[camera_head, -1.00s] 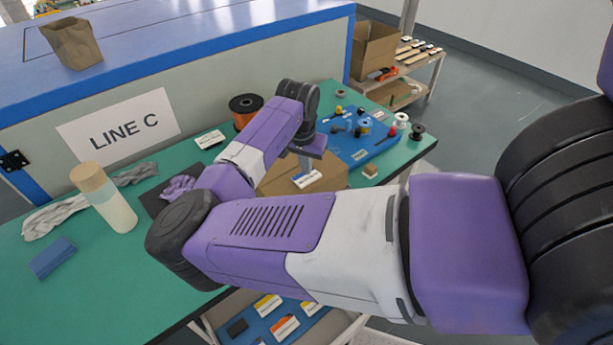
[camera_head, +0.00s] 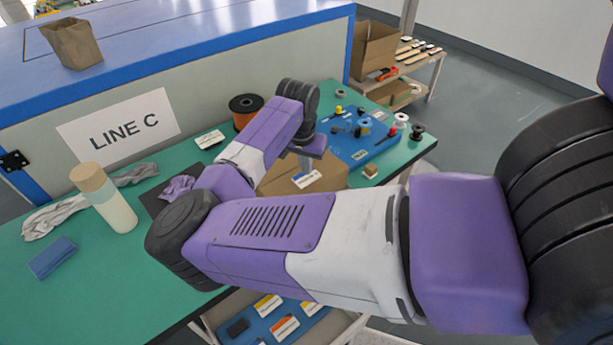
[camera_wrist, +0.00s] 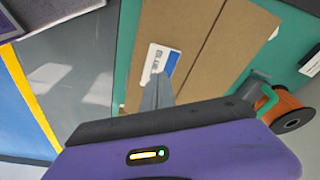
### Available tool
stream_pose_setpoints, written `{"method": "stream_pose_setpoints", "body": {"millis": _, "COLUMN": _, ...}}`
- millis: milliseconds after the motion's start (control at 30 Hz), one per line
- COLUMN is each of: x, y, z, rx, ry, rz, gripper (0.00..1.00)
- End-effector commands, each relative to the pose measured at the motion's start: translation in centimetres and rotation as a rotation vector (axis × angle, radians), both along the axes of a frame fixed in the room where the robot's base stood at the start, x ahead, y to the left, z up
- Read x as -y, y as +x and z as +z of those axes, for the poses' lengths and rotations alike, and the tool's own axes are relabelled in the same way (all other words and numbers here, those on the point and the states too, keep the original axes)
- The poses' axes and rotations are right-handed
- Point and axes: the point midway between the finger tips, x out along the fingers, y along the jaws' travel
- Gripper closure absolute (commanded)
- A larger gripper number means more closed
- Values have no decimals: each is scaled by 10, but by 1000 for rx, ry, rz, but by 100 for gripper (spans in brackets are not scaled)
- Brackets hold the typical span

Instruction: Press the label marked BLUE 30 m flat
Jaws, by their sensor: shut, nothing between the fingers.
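The label (camera_head: 306,179) is a white rectangle with a blue patch. It lies on top of a brown cardboard box (camera_head: 335,174) on the green bench. It also shows in the wrist view (camera_wrist: 160,58), where its print is too small to read surely. My gripper (camera_wrist: 157,80) is shut and empty, with its fingertips at the label's near end in that view. The fingers hide part of that end. In the head view my gripper (camera_head: 305,165) is just above or on the label; I cannot tell whether it touches.
A blue mat (camera_head: 355,140) with small spools and parts lies right of the box. An orange spool (camera_head: 246,106) stands behind it. Bare bench shows at front left.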

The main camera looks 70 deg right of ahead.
Motion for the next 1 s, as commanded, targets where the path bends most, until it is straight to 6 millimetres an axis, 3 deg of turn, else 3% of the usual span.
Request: {"method": "stream_pose_setpoints", "body": {"millis": 1000, "x": 0, "y": 0, "z": -14, "rx": -1, "ry": 0, "rz": 0, "gripper": 100}}
